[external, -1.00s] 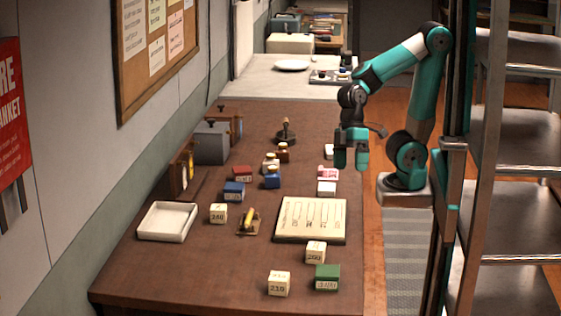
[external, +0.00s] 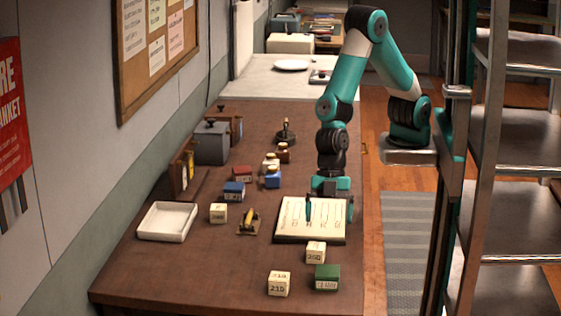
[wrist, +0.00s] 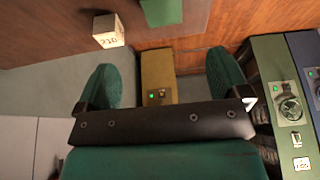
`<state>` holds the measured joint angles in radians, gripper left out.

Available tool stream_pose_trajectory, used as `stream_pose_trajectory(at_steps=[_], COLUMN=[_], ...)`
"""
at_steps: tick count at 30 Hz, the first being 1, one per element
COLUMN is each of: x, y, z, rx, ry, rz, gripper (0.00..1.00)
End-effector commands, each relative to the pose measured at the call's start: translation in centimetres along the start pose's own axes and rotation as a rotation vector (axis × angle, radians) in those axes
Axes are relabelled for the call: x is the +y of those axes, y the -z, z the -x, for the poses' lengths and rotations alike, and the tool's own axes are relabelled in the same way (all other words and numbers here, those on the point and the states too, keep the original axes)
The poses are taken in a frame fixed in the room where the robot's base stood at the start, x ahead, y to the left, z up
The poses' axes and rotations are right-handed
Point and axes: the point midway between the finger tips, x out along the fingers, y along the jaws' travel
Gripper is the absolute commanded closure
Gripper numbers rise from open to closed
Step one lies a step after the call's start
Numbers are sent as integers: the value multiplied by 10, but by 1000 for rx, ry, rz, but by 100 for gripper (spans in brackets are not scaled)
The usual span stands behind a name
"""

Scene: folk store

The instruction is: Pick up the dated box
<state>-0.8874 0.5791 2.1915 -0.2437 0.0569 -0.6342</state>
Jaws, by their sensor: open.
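Several small boxes lie on the brown table. Nearest the front are a white box marked 210 (external: 279,284), a white box marked 260 (external: 315,252) and a green box (external: 327,278) with a pale label too small to read. Another white box (external: 218,213), a blue box (external: 234,191) and a red box (external: 242,174) sit further left. I cannot tell which box bears a date. My gripper (external: 329,209) is open and empty above the open book (external: 292,232). In the wrist view, the 210 box (wrist: 108,31) and green box (wrist: 161,11) are beyond my open fingers (wrist: 164,84).
A white tray (external: 167,221) lies at the table's left. A small stand with a yellow item (external: 248,220) is left of the book. Metal shelves (external: 515,210) stand at right.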

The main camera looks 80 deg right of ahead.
Motion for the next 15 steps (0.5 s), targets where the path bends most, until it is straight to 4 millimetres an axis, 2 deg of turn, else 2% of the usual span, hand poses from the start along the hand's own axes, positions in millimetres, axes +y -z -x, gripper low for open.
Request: stream_pose_trajectory(at_steps=[9, 15], x=[-1, -1], y=[-1, -1], z=[-64, -93], rx=[-5, -3], ry=[4, 3], rz=[-3, -4], gripper=[6, 6])
